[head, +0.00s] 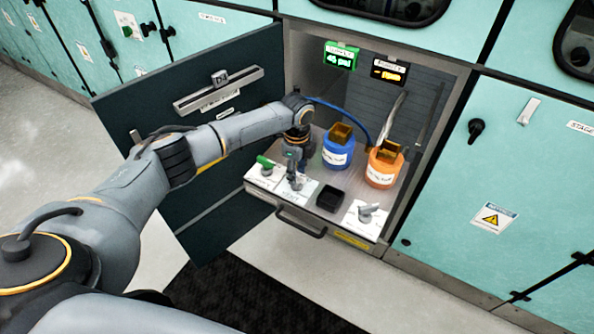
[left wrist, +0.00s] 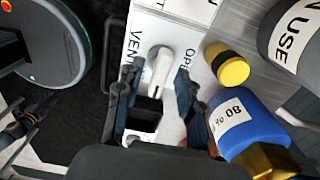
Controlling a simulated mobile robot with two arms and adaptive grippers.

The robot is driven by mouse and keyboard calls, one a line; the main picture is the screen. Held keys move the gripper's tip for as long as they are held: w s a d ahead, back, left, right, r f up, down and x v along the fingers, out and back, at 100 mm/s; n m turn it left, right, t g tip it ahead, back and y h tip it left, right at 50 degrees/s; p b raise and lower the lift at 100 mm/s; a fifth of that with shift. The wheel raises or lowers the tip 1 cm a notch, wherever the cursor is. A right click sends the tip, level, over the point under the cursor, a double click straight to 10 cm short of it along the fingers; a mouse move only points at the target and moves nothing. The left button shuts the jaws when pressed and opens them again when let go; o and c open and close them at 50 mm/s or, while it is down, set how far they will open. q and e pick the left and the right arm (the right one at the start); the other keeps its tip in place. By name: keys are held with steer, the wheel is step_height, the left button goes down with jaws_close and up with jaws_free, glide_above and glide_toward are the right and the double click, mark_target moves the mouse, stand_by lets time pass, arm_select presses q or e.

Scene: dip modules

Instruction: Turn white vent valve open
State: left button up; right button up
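The white vent valve handle (left wrist: 160,67) stands on a white plate (left wrist: 137,48) marked VENT and OPEN in the left wrist view. My left gripper (left wrist: 157,88) is open, with one dark finger on each side of the handle; I cannot tell whether either finger touches it. In the head view my left gripper (head: 295,184) points down over the middle valve plate at the cabinet's front, and largely hides the handle there.
A green-handled valve (head: 265,163) is left of the gripper; a grey-white valve (head: 367,212) is at right. A black square box (head: 330,199) lies between. Blue (head: 338,153) and orange (head: 383,170) jars stand behind. The cabinet door (head: 190,135) hangs open at left.

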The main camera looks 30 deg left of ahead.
arm_select(q)
jaws_close()
steer(key=n+p, duration=0.2)
steer(key=shift+r+p, duration=0.2)
steer(key=shift+p, duration=0.15)
steer(key=n+p, duration=0.2)
steer(key=n, duration=0.2)
steer(key=shift+p, duration=0.35)
steer(key=n+p, duration=0.3)
steer(key=n, duration=0.3)
steer(key=shift+p, duration=0.3)
steer(key=n+p, duration=0.2)
steer(key=n, duration=0.3)
steer(key=shift+f+n, duration=0.1)
steer(key=shift+n, duration=0.3)
